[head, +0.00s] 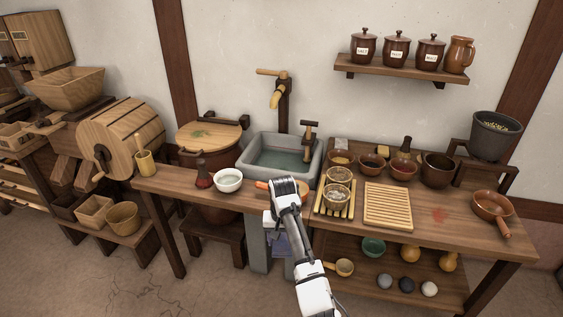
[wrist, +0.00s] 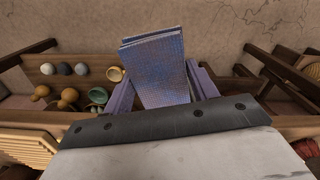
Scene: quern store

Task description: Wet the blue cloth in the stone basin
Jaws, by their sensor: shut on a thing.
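The blue cloth (wrist: 155,65) is folded and sits between the fingers of my gripper (wrist: 158,84), which is shut on it. In the head view the cloth (head: 281,245) shows low, in front of the bench's front edge and below the basin, partly hidden by my arm. The stone basin (head: 251,172) is grey, set into the bench behind my arm, with greenish water (head: 282,160) in it. A wooden spout (head: 276,98) stands at its back. My fingertips are hidden in the head view.
To the right are glass bowls on a slatted rack (head: 326,202) and a ridged board (head: 388,206). A lower shelf (head: 428,272) holds stones and gourds.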

